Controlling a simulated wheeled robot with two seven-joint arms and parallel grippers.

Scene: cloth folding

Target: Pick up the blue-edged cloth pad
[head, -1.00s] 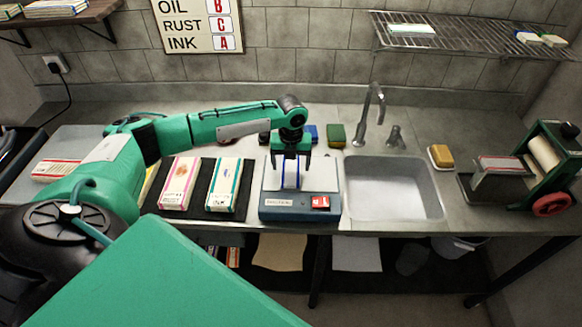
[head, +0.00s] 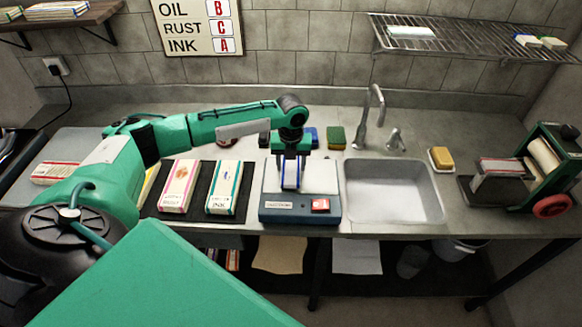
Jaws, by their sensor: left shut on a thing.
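The blue-edged cloth pad (head: 291,176) is white with blue side edges. It is at the top plate of a blue-grey device (head: 271,202) that has a red switch at its front. My left gripper (head: 291,162) points down over the pad, with its fingers shut on the pad's upper part. I cannot tell whether the pad touches the plate. My right gripper is not in view.
A black mat (head: 201,211) left of the device holds a pink-edged pad (head: 179,185) and a teal-edged pad (head: 223,188). A sink (head: 392,188) with a tap (head: 374,115) lies right. A roller wringer (head: 545,165) stands far right. A yellow block (head: 441,157) sits beside the sink.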

